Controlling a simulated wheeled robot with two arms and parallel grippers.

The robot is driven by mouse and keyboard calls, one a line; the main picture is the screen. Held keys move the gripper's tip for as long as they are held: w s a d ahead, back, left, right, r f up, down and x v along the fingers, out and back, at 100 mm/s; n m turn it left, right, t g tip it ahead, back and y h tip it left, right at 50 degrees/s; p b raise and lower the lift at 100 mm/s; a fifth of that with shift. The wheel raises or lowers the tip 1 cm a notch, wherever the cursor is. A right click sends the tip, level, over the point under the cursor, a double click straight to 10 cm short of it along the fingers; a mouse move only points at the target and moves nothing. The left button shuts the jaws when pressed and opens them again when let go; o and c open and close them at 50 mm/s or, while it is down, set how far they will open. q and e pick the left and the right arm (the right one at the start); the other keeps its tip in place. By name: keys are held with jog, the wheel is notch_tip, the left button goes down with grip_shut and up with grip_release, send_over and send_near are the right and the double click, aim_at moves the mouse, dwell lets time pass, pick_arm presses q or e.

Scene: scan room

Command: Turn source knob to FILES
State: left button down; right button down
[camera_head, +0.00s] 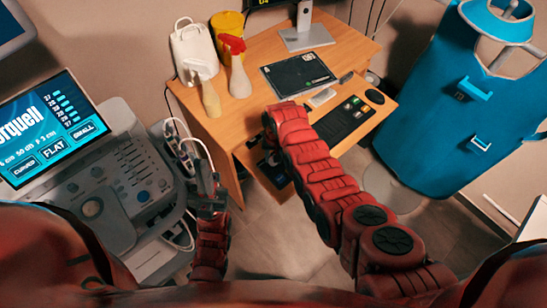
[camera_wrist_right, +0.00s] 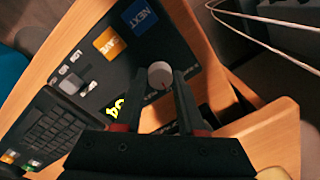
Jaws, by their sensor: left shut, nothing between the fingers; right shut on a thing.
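The source knob (camera_wrist_right: 159,74) is a small light-grey round knob with a red mark, on a black panel (camera_wrist_right: 140,58) in the right wrist view. My right gripper (camera_wrist_right: 160,80) is shut on it, one dark finger at each side. No FILES label can be read, and the fingers hide part of the panel. In the head view my red right arm reaches over the desk's front edge and hides the knob. My left gripper (camera_head: 211,193) is shut and empty, low beside the ultrasound console.
The panel has an orange SAVE button (camera_wrist_right: 108,44) and a blue NEXT button (camera_wrist_right: 139,15). Spray bottles (camera_head: 237,75) stand on the wooden desk (camera_head: 262,52). The ultrasound console (camera_head: 120,170) is at left, a blue apron (camera_head: 450,115) at right.

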jog(key=m+b, duration=0.1)
jog(key=m, duration=0.2)
jog(key=m+b, duration=0.1)
jog(key=shift+f+m+b, duration=0.25)
jog(key=shift+m+b, duration=0.05)
jog(key=shift+b, duration=0.05)
jog(key=shift+r+m+b, duration=0.2)
jog(key=shift+m+b, duration=1)
jog(key=shift+m, duration=0.6)
jog(key=c, duration=0.5)
grip_release()
jog(key=shift+r, duration=0.15)
